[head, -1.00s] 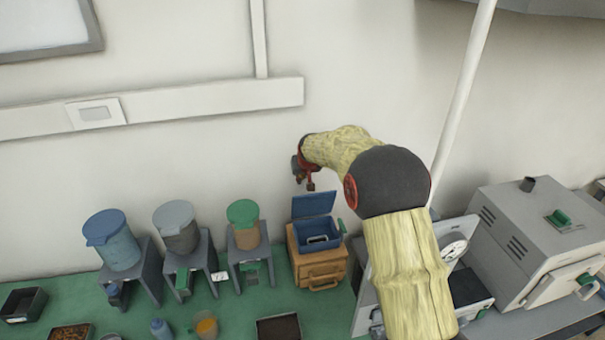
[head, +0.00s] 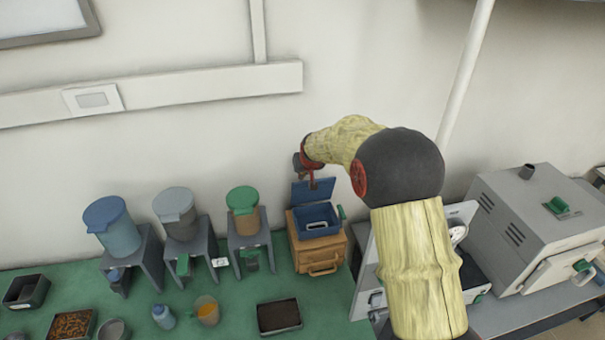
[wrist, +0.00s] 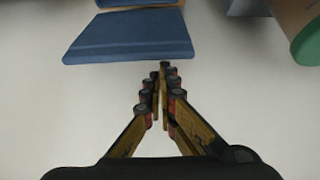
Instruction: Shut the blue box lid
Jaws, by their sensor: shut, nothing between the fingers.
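The blue box (head: 317,222) sits on top of an orange-brown wooden case on the green bench. Its blue lid (head: 313,189) stands open, raised at the back of the box. My gripper (head: 312,186) is at the upper part of the lid, pointing down; I cannot tell from the head view whether it touches. In the wrist view the lid (wrist: 130,37) spans the upper left, and my gripper (wrist: 163,68) has its fingers together and empty, just off the lid's edge over pale wall.
The wooden case (head: 319,254) has a handle in front. Hoppers with green (head: 242,199), grey (head: 174,204) and blue (head: 106,212) lids stand to the left. A furnace (head: 540,230) is at the right. Trays and cups lie in front.

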